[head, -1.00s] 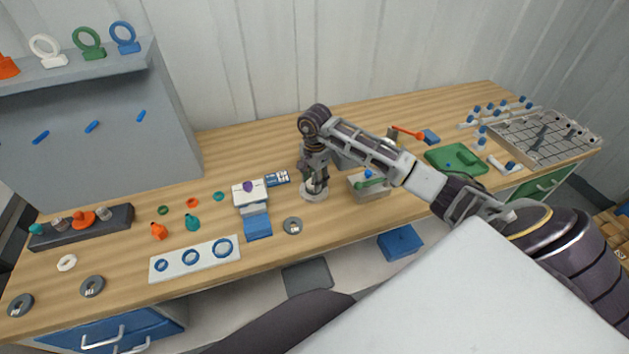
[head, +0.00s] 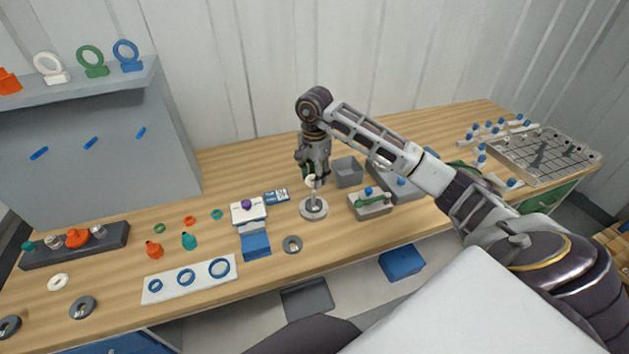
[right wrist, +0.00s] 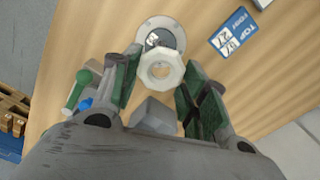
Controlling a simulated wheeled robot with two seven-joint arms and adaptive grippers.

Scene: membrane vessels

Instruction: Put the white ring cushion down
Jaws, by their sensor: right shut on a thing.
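The white ring cushion (right wrist: 161,70), an angular ring with a round hole, is between the fingertips of my right gripper (right wrist: 158,82) in the right wrist view. The gripper is shut on it. In the head view the white ring cushion (head: 311,181) shows small under my right gripper (head: 313,172), which points down. Ring and gripper are above a round grey disc (head: 314,209) on the bench, which the wrist view shows partly behind the ring (right wrist: 161,28). The ring appears raised clear of the disc. My left gripper is not in view.
A grey box (head: 349,172) and a grey holder with green and blue parts (head: 370,204) stand right of the gripper. A blue-white card (head: 276,196) and a white block (head: 248,212) lie left. Another white ring (head: 58,282) lies at the far left of the wooden bench (head: 250,170).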

